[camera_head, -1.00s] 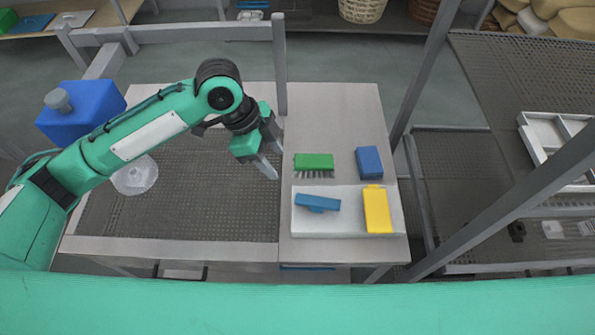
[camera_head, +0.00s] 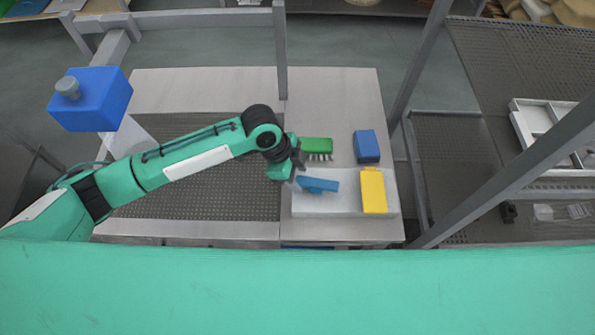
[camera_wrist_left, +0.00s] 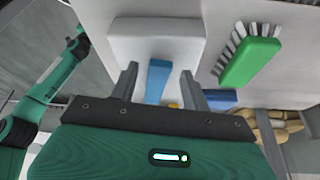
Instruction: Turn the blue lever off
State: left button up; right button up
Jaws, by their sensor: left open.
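The blue lever (camera_head: 318,185) lies roughly crosswise on the left part of a white block (camera_head: 340,207) in the head view. My left gripper (camera_head: 299,171) is at the lever's left end. In the left wrist view, the lever (camera_wrist_left: 157,82) appears between the two spread fingers of my left gripper (camera_wrist_left: 159,69), over the white block (camera_wrist_left: 155,38). The gripper is open, and I cannot tell whether a finger touches the lever. My right gripper is out of view.
A yellow block (camera_head: 373,190) is on the right of the white block. A green brush (camera_head: 316,148) and a blue box (camera_head: 366,147) lie just behind. A grey upright post (camera_head: 280,50) stands at the back. A perforated surface (camera_head: 200,200) is on the left.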

pick_arm(q)
jog(key=c, duration=1)
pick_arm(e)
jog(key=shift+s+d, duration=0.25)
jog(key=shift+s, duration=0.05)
